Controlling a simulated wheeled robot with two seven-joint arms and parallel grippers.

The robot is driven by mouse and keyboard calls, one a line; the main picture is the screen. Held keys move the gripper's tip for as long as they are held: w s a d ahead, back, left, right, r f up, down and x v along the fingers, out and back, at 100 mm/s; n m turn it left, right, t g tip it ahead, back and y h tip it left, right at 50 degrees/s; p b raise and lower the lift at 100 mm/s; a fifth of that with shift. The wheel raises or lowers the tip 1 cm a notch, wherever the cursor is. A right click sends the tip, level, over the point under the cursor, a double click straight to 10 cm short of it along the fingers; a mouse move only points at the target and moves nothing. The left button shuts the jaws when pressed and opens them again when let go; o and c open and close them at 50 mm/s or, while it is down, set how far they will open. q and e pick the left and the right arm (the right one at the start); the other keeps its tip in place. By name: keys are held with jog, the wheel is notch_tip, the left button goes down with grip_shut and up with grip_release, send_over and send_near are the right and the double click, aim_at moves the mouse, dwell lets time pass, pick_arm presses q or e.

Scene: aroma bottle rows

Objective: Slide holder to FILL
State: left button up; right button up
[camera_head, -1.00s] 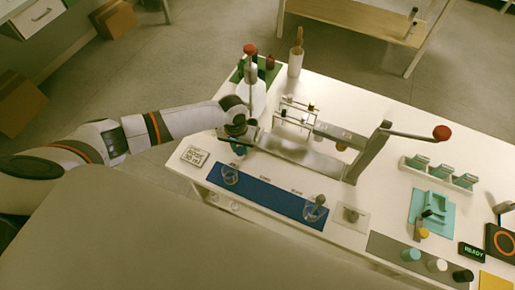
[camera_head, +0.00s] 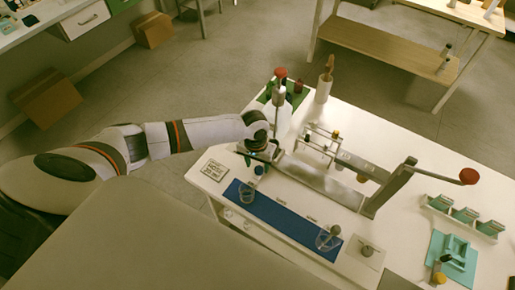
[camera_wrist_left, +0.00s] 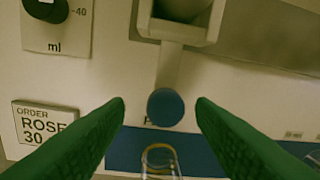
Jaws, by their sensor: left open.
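The holder (camera_wrist_left: 182,22) is a grey bracket with a short stem that ends in a round blue knob (camera_wrist_left: 165,107). In the left wrist view the knob shows between the green fingertips of my left gripper (camera_wrist_left: 160,104), with a gap on both sides. The gripper is open. In the head view my left gripper (camera_head: 254,156) is at the left end of the metal rail (camera_head: 320,179), and the blue knob (camera_head: 259,170) shows just below it. A label behind the knob is mostly covered, so I cannot read it. My right gripper is not in view.
An order card (camera_wrist_left: 45,125) reads ROSE 30. A red-tipped lever (camera_head: 469,176) rises at the rail's right.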

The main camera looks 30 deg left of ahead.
pick_arm(q)
notch_tip(320, 180, up, 10)
jog(key=b, duration=0.1)
jog(key=shift+a+r, duration=0.25)
jog(key=shift+a, duration=0.1)
